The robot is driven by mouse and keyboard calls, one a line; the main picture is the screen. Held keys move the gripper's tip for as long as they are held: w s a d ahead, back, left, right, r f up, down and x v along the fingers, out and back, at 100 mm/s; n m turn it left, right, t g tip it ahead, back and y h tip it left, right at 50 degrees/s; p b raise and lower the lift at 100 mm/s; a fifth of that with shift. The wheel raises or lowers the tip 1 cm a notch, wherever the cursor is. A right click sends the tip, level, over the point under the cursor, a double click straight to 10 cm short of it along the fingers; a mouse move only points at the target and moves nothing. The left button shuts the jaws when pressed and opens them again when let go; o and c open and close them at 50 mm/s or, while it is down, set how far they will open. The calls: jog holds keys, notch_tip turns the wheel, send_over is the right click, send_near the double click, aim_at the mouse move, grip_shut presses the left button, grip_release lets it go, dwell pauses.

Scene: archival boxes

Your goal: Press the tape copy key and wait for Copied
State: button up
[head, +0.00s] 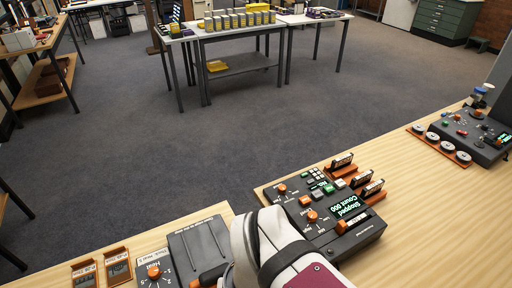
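A dark tape machine (366,233) sits on the wooden bench at lower centre. Its green-lit display (345,207) reads "Stopped" and "Count 000". It has orange knobs (311,216) and a group of small grey, green and orange keys. A green key (328,188) stands out among them; I cannot read which key is the copy key. Several tapes in orange holders (372,187) stand along its right side. My white arm covers the machine's lower-left part. My gripper's fingers do not show.
Left of my arm is another dark device (200,245) with an orange knob; two orange trays (117,266) lie beside it. At right are an orange rack of white discs (441,147) and another dark control box (478,132). Bare bench (425,215) lies between.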

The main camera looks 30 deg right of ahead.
jog(key=shift+c, duration=0.3)
grip_shut()
dwell(1.4)
